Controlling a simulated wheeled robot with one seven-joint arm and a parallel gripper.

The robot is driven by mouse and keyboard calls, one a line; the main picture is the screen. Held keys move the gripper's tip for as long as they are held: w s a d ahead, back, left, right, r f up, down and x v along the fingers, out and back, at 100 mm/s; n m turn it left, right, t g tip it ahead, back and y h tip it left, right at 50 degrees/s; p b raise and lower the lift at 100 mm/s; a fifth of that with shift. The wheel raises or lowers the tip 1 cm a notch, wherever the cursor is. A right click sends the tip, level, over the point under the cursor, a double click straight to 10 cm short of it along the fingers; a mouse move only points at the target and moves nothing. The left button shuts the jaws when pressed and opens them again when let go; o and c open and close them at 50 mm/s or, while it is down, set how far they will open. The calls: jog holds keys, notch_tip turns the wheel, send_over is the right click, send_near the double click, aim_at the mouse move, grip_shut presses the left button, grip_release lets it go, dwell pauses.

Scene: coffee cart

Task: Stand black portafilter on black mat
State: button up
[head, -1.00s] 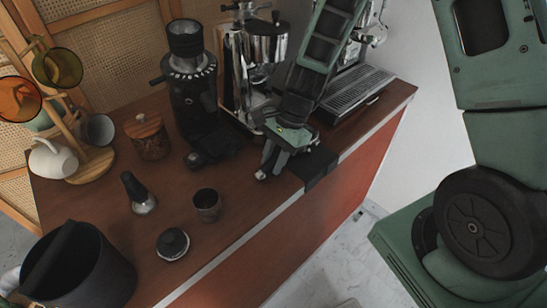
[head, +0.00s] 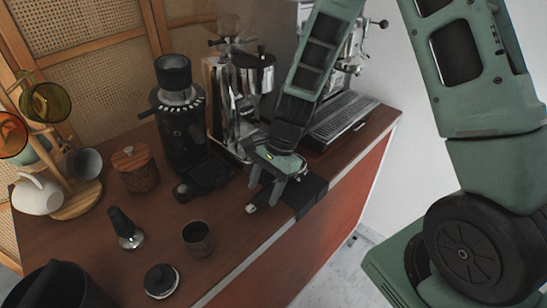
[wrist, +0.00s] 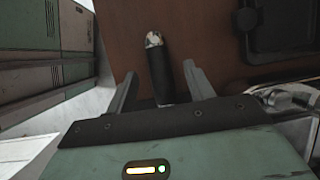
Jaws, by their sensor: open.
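The black portafilter shows in the wrist view as a black handle (wrist: 158,75) with a shiny end cap, lying between the fingers. Its basket end is hidden under my gripper's body. In the head view only its pale handle end (head: 251,208) shows beside the fingers. My gripper (wrist: 161,76) is open, with a finger on each side of the handle and gaps between. In the head view my gripper (head: 265,190) is low over the counter's front edge. The black mat (head: 314,188) drapes over that edge, just right of my gripper.
A tamper (head: 124,228), dark cup (head: 197,238), round black-topped item (head: 161,281) and wooden-lidded jar (head: 136,170) stand left. The counter (head: 225,205) between cup and gripper is clear.

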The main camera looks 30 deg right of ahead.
jog(key=v, duration=1.6)
jog(key=shift+r, duration=0.35)
jog(key=s+a+n+h, duration=0.2)
jog(key=s+a+n, duration=0.4)
jog(key=s+n, duration=0.4)
jog(key=s+a+n+h, duration=0.2)
jog(key=s+a+n, duration=0.5)
jog(key=s+n, duration=0.3)
jog(key=shift+s+n+t, duration=0.2)
jog(key=shift+n+t, duration=0.2)
jog(key=shift+n, duration=0.6)
jog(key=shift+f, duration=0.1)
